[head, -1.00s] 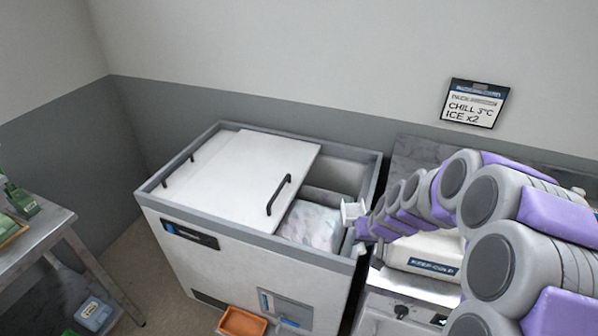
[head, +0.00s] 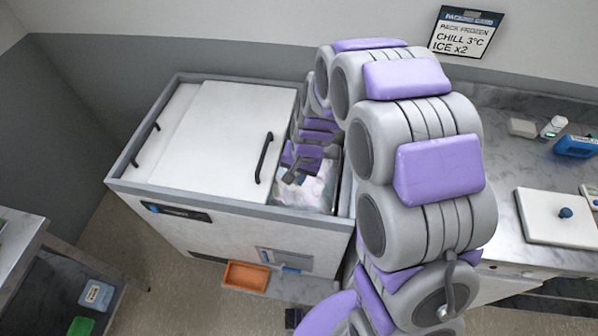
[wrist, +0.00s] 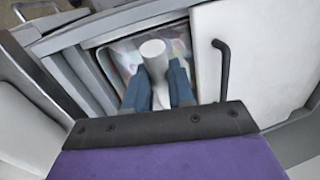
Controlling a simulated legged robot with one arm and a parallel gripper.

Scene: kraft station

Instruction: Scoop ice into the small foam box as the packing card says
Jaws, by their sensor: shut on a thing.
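My gripper (wrist: 157,82) is inside the open part of the chest freezer, low over the ice. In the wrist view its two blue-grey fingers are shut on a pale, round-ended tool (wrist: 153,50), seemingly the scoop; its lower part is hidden. The head view shows my gripper (head: 303,163) over the pale, mottled ice (head: 318,192), which also shows in the wrist view (wrist: 122,58). I cannot tell whether the scoop holds ice. The packing card (head: 464,32) on the wall reads "PACK FROZEN, CHILL 3°C, ICE x2". The foam box is not visible now; my arm covers that area.
The freezer's white sliding lid (head: 225,130) with black handle (head: 264,158) covers its left part; the grey rim (head: 130,190) surrounds the opening. A marble counter (head: 500,160) to the right holds a white lid with blue knob (head: 558,222) and a blue item (head: 575,146). An orange tray (head: 246,275) sits in front.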

